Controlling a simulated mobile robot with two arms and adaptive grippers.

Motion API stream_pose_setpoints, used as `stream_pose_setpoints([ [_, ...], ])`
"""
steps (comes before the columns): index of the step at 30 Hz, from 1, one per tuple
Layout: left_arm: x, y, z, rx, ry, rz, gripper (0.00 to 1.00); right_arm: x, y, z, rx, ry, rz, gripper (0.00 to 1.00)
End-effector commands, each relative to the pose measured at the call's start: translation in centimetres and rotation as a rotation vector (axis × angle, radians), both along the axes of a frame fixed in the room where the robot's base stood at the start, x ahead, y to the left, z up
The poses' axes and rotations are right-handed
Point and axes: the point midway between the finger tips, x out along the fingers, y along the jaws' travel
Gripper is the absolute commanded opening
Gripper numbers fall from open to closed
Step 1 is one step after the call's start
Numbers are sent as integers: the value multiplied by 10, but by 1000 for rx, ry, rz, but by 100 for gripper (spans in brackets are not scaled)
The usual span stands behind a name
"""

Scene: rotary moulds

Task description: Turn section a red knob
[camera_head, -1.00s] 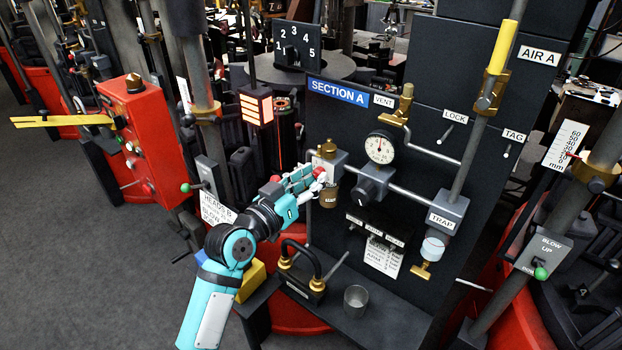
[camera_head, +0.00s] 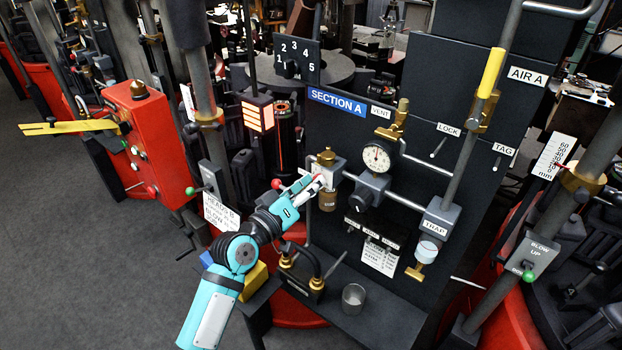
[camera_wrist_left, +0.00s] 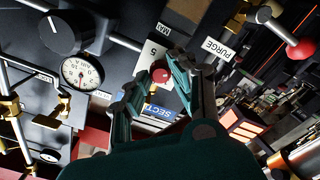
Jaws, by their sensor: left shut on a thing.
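My left gripper (camera_head: 314,184) reaches in from the lower left to the Section A panel (camera_head: 411,160). In the left wrist view its fingers (camera_wrist_left: 158,84) are closed around a small red knob (camera_wrist_left: 160,75), one finger on each side. In the head view the fingers cover most of that knob, and only a bit of red shows above them. The blue Section A sign (camera_head: 338,101) is above the gripper; part of it also shows between the fingers in the left wrist view (camera_wrist_left: 160,112). My right gripper is not in view.
A brass-topped valve (camera_head: 326,158) and a pressure gauge (camera_head: 376,157) with a black knob (camera_head: 361,200) are close right of the gripper. A red-ball lever (camera_wrist_left: 300,48) marked Purge is nearby. A metal cup (camera_head: 354,297) and a black hooped handle stand on the ledge below.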

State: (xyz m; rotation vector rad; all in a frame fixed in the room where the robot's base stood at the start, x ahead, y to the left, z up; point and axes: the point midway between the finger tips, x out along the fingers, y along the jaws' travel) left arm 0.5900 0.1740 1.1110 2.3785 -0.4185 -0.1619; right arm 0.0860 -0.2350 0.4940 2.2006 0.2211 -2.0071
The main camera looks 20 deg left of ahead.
Motion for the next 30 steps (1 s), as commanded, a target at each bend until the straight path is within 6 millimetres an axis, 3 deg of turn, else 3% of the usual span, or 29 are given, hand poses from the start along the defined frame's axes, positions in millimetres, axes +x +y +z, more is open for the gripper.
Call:
stream_pose_setpoints([
  [12,0,1,1,-201,71,2,0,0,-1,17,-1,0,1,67],
  [29,0,1,0,-234,84,2,0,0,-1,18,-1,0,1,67],
  [30,0,1,0,-234,84,2,25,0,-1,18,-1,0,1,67],
])
